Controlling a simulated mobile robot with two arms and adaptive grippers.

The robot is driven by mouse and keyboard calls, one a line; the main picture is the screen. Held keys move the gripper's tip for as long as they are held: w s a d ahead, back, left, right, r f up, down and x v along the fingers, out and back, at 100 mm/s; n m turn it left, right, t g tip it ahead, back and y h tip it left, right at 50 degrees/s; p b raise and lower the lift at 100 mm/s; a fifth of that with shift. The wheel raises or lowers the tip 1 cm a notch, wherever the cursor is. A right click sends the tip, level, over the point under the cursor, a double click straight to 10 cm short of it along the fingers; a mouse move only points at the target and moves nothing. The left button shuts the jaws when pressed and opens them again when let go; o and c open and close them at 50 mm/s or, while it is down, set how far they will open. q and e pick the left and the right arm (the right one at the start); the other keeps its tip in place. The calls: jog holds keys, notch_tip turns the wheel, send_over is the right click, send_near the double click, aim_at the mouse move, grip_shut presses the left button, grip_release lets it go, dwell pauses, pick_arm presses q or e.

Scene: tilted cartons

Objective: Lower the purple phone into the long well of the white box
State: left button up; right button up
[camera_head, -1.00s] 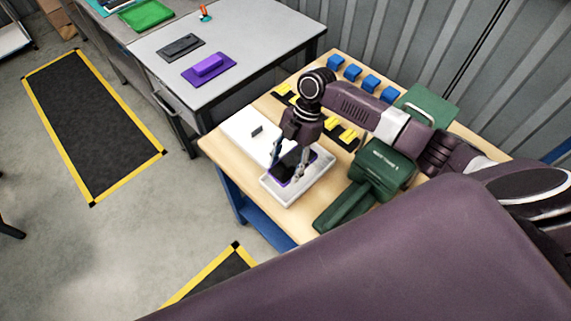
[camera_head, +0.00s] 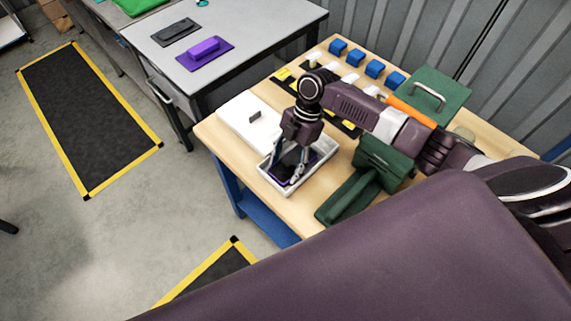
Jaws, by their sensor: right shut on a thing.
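The white box (camera_head: 273,184) is an open tray near the front left corner of the wooden table. My right gripper (camera_head: 288,172) points down into it, shut on the purple phone (camera_head: 282,170). The phone shows a dark face and a purple edge, and it lies low within the outline of the box walls. The fingers and the wall hide part of the phone and the long well, so I cannot tell whether it touches the floor of the box. My left gripper is not in view.
A white lid (camera_head: 243,123) with a dark handle lies beside the box. A green case (camera_head: 350,198) stands close on the right. Blue blocks (camera_head: 374,69) line the back. A grey table (camera_head: 265,25) holds a purple piece (camera_head: 205,50) and a dark piece (camera_head: 175,31).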

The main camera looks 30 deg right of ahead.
jog(key=shift+f, duration=0.3)
dwell(0.6)
dwell(0.4)
jog(key=o, duration=1.4)
jog(key=shift+c, duration=1.4)
jog(key=shift+r, duration=0.1)
notch_tip(320, 180, up, 7)
jog(key=p, duration=0.6)
jog(key=shift+r, duration=0.1)
